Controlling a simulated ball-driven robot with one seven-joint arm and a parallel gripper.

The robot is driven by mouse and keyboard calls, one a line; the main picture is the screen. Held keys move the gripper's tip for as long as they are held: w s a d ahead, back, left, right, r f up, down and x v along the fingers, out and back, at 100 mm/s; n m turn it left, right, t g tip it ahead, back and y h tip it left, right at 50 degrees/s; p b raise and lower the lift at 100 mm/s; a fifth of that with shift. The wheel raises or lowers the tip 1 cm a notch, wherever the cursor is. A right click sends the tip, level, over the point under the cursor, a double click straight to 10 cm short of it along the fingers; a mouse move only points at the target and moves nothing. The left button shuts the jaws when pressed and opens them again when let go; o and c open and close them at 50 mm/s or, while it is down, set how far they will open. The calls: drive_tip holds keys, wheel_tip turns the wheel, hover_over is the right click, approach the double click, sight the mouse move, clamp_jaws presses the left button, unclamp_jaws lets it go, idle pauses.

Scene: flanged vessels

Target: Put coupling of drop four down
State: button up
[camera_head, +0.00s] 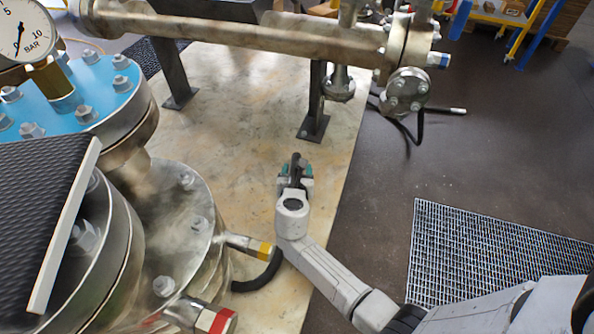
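My gripper (296,170) is over the pale floor plate, right of the flanged vessels. Teal patches show on both sides of its dark tip. I cannot tell whether it is open or shut, or whether the dark part between is a held coupling. A black hose (262,277) curves on the plate just left of my arm; its upper end passes out of sight by the arm. Another black hose with a pale metal end (457,111) lies on the dark floor at the upper right. No label for drop four is readable.
Fittings with a yellow band (250,245) and a red band (214,320) stick out from the vessel (185,240). A horizontal pipe (250,33) on black stands crosses behind. A floor grating (490,250) lies right. The plate (240,130) is clear beyond my gripper.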

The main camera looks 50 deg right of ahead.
drive_tip(key=shift+r, duration=0.1)
